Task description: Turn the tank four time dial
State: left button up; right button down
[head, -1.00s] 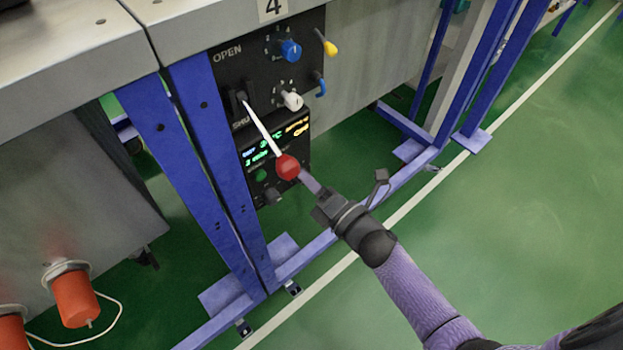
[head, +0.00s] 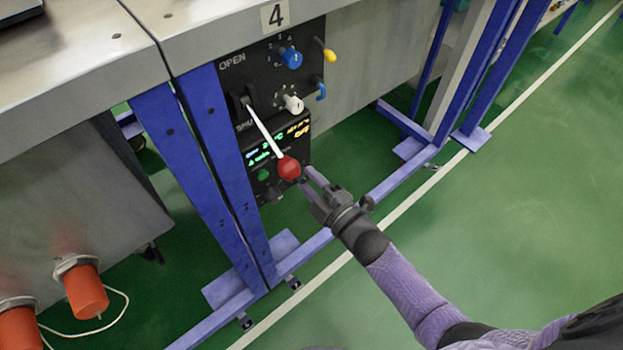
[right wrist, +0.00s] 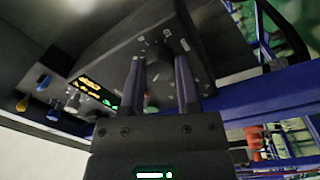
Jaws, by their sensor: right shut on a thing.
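The black tank four control panel (head: 232,85) hangs under the tabletop, below the "4" sign (head: 273,14). My right gripper (head: 304,177) is at the panel's lower right, behind and beside the red ball of the lever. In the right wrist view its two fingers (right wrist: 159,62) stand either side of a dark round dial (right wrist: 152,76) with pale marks around it, and are shut on it. I take this as the time dial. In the head view the red ball and the gripper hide it. My left gripper is not in view.
The lever's red ball (head: 289,168) sticks out right by the fingers. Above are a blue knob (head: 291,57), a white knob (head: 293,103) and a lit display (head: 266,151). Blue table legs (head: 207,170) stand left of the panel. The green floor at right is clear.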

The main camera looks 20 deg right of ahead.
jog(key=shift+m, duration=0.5)
jog(key=shift+c, duration=1.6)
grip_release()
jog(key=p+v, duration=0.3)
jog(key=v, duration=0.7)
